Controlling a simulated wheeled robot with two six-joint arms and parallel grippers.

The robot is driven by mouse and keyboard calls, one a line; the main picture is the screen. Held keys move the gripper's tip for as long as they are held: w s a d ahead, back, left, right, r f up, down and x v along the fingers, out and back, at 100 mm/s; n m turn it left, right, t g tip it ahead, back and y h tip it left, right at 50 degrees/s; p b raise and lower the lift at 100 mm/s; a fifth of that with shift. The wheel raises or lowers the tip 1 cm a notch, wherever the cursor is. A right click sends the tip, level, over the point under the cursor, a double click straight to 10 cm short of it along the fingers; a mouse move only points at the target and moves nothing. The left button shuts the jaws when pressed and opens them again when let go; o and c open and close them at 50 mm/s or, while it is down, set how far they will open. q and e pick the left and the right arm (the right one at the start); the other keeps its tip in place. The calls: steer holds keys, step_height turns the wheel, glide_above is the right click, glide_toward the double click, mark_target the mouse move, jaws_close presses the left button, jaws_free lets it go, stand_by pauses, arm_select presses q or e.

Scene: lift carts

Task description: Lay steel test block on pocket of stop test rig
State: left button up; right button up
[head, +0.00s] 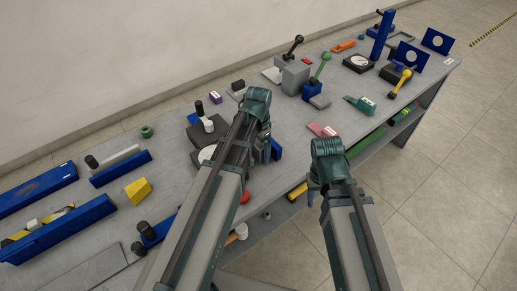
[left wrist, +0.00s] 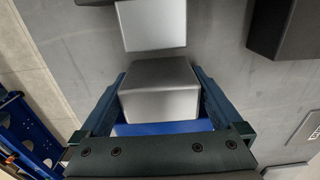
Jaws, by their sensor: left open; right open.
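In the left wrist view a plain grey metal block (left wrist: 160,92), seemingly the steel test block, sits between the two fingers of my left gripper (left wrist: 160,78). The fingers stand open on either side of it; contact is not clear. A blue strip (left wrist: 160,128) shows at the block's near side. A lighter grey flat piece (left wrist: 150,24) lies just beyond it. My right gripper (head: 315,190) hangs at the table's front edge, away from the block. I cannot tell for certain which fixture is the stop test rig.
Fixtures with a black-knobbed lever (head: 294,46), a green lever (head: 321,66) and a yellow lever (head: 402,82) stand toward the far end. Blue channels (head: 62,228) and a yellow wedge (head: 138,191) lie at the left.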

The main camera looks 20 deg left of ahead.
arm_select(q)
step_height(320, 180, up, 14)
steer(key=p, duration=1.3)
steer(key=shift+f+p, duration=0.1)
steer(key=shift+p, duration=0.2)
arm_select(e)
step_height(320, 180, up, 14)
arm_select(q)
steer(key=shift+f, duration=0.1)
arm_select(e)
steer(key=shift+f, duration=0.15)
